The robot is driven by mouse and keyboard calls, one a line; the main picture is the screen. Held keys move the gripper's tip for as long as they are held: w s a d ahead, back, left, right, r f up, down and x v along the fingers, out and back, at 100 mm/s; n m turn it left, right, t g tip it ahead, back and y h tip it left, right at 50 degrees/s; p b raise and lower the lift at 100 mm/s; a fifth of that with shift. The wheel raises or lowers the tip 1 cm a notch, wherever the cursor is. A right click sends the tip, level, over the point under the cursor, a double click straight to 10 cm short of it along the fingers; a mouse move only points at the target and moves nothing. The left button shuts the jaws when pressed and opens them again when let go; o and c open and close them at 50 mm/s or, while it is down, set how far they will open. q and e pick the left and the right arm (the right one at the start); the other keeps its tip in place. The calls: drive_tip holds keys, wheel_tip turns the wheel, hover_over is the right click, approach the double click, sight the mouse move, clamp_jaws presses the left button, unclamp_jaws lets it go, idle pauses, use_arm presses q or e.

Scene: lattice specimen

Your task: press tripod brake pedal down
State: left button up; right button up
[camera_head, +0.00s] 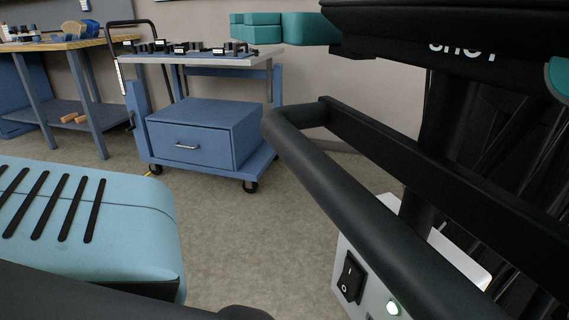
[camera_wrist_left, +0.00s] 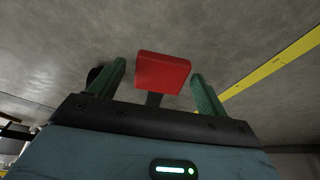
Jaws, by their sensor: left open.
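The red brake pedal (camera_wrist_left: 163,73) shows in the left wrist view as a flat red block on a dark stem. It appears between the two green fingers of my left gripper (camera_wrist_left: 158,70). The fingers are spread wide and stand apart from the pedal's sides in the picture. I cannot tell whether the gripper touches the pedal or how far apart they are in depth. The lower part of the stem is hidden behind my gripper's dark front bar. Neither the pedal nor the tripod can be made out in the head view. My right gripper is in neither view.
A blue wheeled cart (camera_head: 205,140) with a drawer and black parts on top stands at the back. A wooden-topped workbench (camera_head: 60,44) is at the far left. Grey floor lies open before the cart. A yellow floor stripe (camera_wrist_left: 275,65) runs right of the pedal.

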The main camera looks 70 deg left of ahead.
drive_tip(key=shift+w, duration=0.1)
use_arm(q)
drive_tip(key=shift+s+r+p, duration=0.1)
drive_tip(key=shift+r+p, duration=0.2)
drive_tip(key=shift+r, duration=0.2)
drive_tip(key=p+v, duration=0.4)
drive_tip(key=v, duration=0.2)
drive_tip(key=shift+s+r, duration=0.25)
drive_tip(key=shift+r, duration=0.1)
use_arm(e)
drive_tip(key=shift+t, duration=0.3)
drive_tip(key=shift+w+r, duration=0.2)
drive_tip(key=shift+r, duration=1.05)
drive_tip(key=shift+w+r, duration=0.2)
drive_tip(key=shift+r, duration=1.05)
